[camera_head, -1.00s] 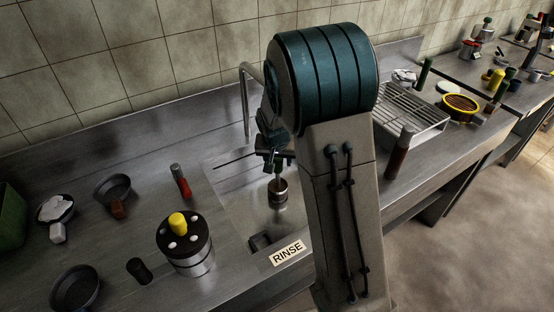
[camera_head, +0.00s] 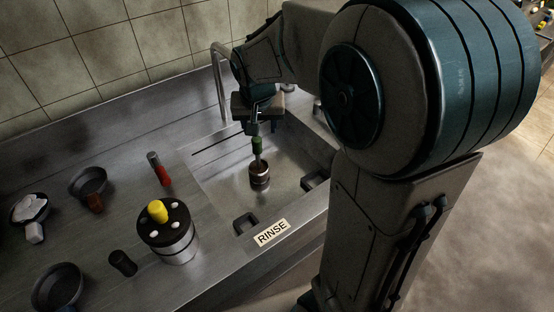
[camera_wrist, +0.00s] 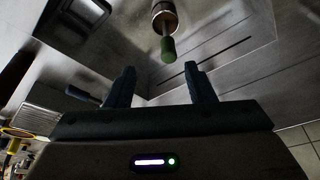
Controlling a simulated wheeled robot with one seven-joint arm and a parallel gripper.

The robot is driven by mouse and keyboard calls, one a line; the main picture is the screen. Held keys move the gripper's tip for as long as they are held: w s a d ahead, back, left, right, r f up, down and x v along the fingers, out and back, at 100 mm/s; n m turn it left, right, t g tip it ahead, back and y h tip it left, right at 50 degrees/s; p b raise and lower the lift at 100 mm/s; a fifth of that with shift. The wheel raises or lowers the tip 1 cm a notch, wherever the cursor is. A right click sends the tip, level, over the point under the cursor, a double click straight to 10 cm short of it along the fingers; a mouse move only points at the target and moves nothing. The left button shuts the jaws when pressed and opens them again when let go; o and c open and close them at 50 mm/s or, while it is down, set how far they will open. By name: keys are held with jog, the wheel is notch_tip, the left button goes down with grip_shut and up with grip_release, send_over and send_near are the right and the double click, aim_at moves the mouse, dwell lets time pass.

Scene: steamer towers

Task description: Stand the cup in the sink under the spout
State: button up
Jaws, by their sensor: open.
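A small metal cup (camera_head: 260,178) stands upright on the sink floor (camera_head: 222,190). A green-handled tool (camera_head: 257,147) sticks up out of it. The spout (camera_head: 219,82) rises at the sink's back left; its outlet is hidden behind my arm, so I cannot tell whether the cup is right under it. My gripper (camera_head: 256,122) is open just above the green handle. In the wrist view the cup (camera_wrist: 165,14) and the green handle (camera_wrist: 168,48) lie beyond my gripper's parted, empty fingers (camera_wrist: 158,78), apart from them.
A RINSE label (camera_head: 271,233) marks the sink's front rim. To the left are a black-topped canister with a yellow knob (camera_head: 166,235), a red-handled tool (camera_head: 160,170), dark pans (camera_head: 58,288) and a white-filled bowl (camera_head: 30,208). A tiled wall (camera_head: 60,75) stands behind.

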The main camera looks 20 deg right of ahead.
jog(key=s+n+y, duration=0.1)
jog(key=s+n, duration=0.2)
jog(key=s, duration=1.6)
jog(key=shift+s+d+r+g, duration=0.15)
jog(key=shift+s+d+g, duration=0.05)
jog(key=shift+d+g, duration=0.15)
